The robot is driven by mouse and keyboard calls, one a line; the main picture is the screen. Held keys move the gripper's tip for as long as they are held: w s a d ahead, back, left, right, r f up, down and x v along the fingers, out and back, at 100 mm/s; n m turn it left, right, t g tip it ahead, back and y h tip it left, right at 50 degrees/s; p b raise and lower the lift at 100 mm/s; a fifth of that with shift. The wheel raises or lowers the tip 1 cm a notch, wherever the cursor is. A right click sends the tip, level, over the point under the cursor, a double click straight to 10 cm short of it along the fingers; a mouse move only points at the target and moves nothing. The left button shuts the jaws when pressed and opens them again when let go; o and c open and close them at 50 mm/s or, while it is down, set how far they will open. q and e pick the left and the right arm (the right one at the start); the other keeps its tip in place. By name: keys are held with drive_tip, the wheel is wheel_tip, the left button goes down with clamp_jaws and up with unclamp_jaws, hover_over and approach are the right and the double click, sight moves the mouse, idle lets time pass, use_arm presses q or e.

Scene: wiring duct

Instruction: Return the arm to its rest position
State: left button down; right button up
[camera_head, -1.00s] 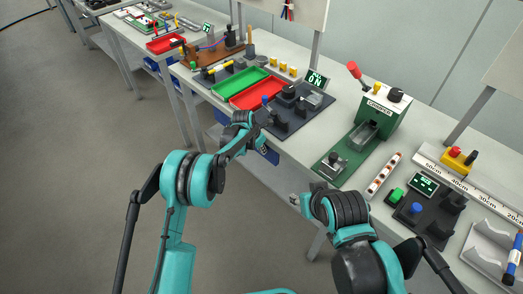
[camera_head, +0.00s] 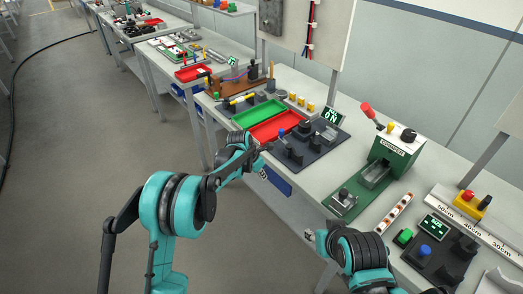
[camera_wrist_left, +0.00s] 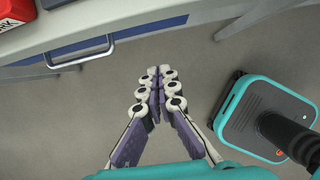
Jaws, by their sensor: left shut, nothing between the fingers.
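My left arm (camera_head: 172,205) is bent and comes in from the left in the head view. Its gripper (camera_head: 264,149) is in front of the bench's near edge, by the black fixture plate. In the left wrist view the left gripper (camera_wrist_left: 157,74) has its fingertips together with nothing between them, above the grey floor. My right arm (camera_head: 355,250) is folded low in the head view. Its gripper is mostly hidden behind its own links, so its jaws cannot be made out.
The bench (camera_head: 318,172) carries a green tray (camera_head: 250,112), a red tray (camera_head: 278,126), the black fixture plate (camera_head: 318,147) and a green crimper (camera_head: 395,150). In the left wrist view a drawer handle (camera_wrist_left: 80,52) is near. Open floor (camera_head: 60,170) is at left.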

use_arm(q)
drive_tip(key=s+a+r+m+t+y, duration=0.1)
drive_tip(key=s+a+r+m, duration=0.5)
drive_tip(key=s+r, duration=0.15)
drive_tip(key=s+a+r+m+t, duration=0.1)
drive_tip(key=s+a+r+m, duration=0.45)
drive_tip(key=r, duration=0.35)
drive_tip(key=s+a+m+t+y, duration=0.1)
drive_tip(key=s+a+m, duration=0.4)
drive_tip(key=s, duration=0.6)
drive_tip(key=s+a+m+t+y, duration=0.1)
drive_tip(key=s+a+m, duration=0.5)
drive_tip(key=s+m, duration=0.2)
drive_tip(key=s+f, duration=0.1)
drive_tip(key=s, duration=0.1)
drive_tip(key=shift+s+m+t+y, duration=0.3)
drive_tip(key=shift+s+m, duration=0.05)
